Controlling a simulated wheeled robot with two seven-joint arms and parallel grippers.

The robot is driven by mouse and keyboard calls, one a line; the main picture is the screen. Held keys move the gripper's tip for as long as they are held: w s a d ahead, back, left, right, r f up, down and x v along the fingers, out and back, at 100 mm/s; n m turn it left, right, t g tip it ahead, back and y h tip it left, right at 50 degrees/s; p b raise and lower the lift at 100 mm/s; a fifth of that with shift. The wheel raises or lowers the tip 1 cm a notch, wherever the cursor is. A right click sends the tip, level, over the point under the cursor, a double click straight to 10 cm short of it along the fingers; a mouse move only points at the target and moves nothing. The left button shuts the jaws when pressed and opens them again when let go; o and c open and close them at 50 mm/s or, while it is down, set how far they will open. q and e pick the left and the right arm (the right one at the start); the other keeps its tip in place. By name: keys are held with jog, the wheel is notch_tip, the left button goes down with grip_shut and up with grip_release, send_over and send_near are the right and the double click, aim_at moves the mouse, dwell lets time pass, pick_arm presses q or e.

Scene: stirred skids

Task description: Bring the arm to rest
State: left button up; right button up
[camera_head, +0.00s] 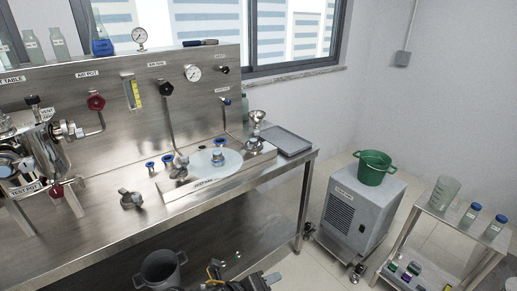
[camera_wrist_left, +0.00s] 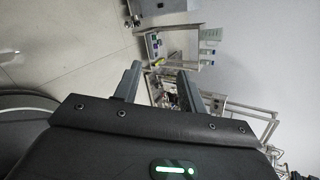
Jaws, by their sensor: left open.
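My left gripper (camera_head: 240,278) shows at the bottom edge of the head view as dark parts, low in front of the steel bench and apart from it. In the left wrist view my left gripper (camera_wrist_left: 160,88) has its two fingers spread with nothing between them. The wrist view is tilted sideways, with floor and shelving beyond the fingers. My right gripper is in neither view.
The steel bench (camera_head: 110,226) carries a panel with gauges and valves, and a round pale plate (camera_head: 215,163). A dark bucket (camera_head: 160,270) stands below. A grey wheeled unit (camera_head: 352,212) bears a green bucket (camera_head: 373,168). A shelf rack (camera_head: 463,222) with bottles stands right.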

pick_arm(q)
jog(key=s+a+f+n+g+y, duration=0.2)
jog(key=s+a+f+n+y, duration=0.3)
jog(key=s+a+n, duration=0.7)
jog(key=s+a+f+n+g+y, duration=0.25)
jog(key=s+a+f+n, duration=0.5)
jog(key=a+n, duration=0.95)
notch_tip(320, 180, down, 26)
jog(key=s+d+n+g, duration=0.1)
jog(key=s+d, duration=0.1)
jog(key=d, duration=0.1)
jog(key=s+a+f+g, duration=0.1)
jog(key=s+a+f, duration=0.2)
jog(key=s+f, duration=1.1)
jog(key=shift+s+f+y, duration=0.25)
jog(key=shift+s+y, duration=0.2)
jog(key=shift+s, duration=0.7)
